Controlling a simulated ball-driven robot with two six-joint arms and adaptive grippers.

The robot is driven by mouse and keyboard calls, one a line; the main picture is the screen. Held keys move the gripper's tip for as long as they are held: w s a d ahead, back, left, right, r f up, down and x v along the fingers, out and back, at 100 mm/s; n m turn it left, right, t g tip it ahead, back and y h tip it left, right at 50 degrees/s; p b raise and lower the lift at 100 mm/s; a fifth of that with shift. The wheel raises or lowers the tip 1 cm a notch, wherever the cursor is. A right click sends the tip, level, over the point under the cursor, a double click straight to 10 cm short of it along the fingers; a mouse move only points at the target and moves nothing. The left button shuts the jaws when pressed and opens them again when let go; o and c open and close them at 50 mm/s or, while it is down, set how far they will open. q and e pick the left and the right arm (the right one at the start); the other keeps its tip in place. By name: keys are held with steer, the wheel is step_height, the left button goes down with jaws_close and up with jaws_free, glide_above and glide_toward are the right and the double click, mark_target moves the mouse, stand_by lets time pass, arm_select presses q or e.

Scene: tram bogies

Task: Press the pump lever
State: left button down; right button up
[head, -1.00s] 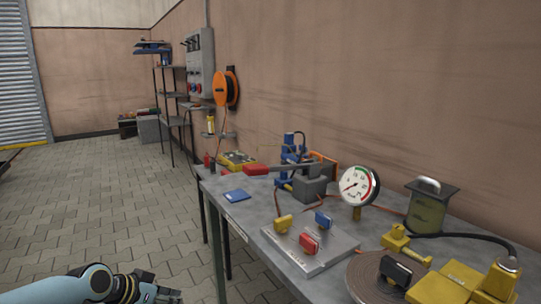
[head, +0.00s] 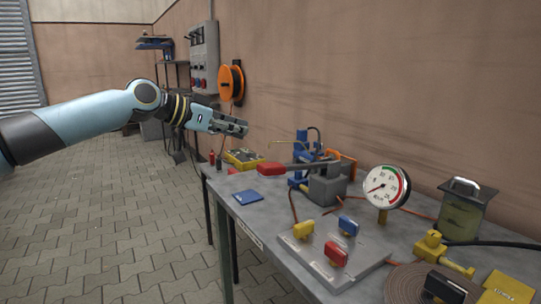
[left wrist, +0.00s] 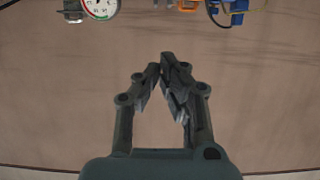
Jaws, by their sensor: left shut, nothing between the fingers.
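The pump stands on the grey workbench (head: 228,183). Its grey body (head: 327,187) carries a dark lever (head: 303,167) that reaches left, about level, to a red grip (head: 271,168). My left gripper (head: 244,129) is shut and empty, in the air above and a little left of the red grip, apart from it. The left wrist view shows its fingers (left wrist: 160,68) closed together in front of the bare wall. My right gripper is not in view.
A pressure gauge (head: 386,188) stands right of the pump. A plate with yellow, red and blue handles (head: 336,254) lies in front. A blue press-like tool (head: 302,146) is behind the lever. A blue pad (head: 248,196) lies near the left edge.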

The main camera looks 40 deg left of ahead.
arm_select(q)
glide_above(270, 166)
steer(key=f, duration=0.3)
steer(key=shift+w+f, duration=0.3)
step_height(270, 166, down, 3)
steer(key=shift+s+r, duration=0.1)
steer(key=shift+r, duration=0.05)
steer(key=shift+s+a+f, duration=0.1)
steer(key=shift+s+f, duration=0.05)
steer(key=shift+f, duration=0.6)
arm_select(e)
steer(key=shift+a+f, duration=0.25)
